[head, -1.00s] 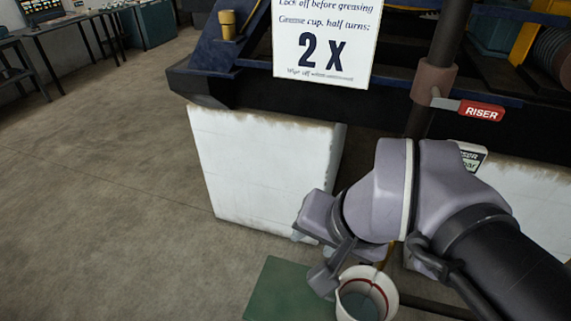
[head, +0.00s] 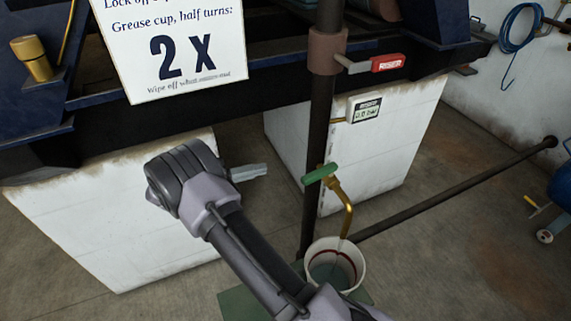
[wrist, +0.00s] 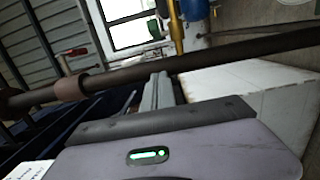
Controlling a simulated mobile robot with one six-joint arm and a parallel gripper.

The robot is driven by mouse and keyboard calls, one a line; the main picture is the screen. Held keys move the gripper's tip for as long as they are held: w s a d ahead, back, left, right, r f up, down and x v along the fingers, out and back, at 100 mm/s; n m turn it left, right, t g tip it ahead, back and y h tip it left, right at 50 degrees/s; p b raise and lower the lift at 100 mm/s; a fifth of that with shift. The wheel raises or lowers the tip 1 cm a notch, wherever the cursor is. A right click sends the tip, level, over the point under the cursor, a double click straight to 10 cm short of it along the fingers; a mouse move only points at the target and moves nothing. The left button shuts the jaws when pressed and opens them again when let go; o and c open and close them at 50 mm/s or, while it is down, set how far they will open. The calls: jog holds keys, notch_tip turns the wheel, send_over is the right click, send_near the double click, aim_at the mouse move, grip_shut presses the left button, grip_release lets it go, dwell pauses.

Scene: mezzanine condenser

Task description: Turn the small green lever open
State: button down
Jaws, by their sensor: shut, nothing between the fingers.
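The small green lever (head: 320,174) sits on the dark vertical pipe, above a curved brass spout (head: 348,208). The lever lies across the pipe, tilted slightly up to the right. My gripper (head: 262,171) is shut and empty, to the left of the lever with a clear gap in the picture. Its fingers point right, toward the pipe.
A white bucket (head: 359,279) with a red line inside stands below the spout on a green mat (head: 240,303). A red RISER handle (head: 388,63) sticks out higher on the pipe. A long low pipe (head: 450,196) runs right.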

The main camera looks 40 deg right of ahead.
aim_at(320, 173)
jog(key=s+d+b, duration=0.4)
jog(key=s+d, duration=0.3)
jog(key=d, duration=0.2)
jog(key=shift+s, duration=0.25)
jog(key=shift+s, duration=0.1)
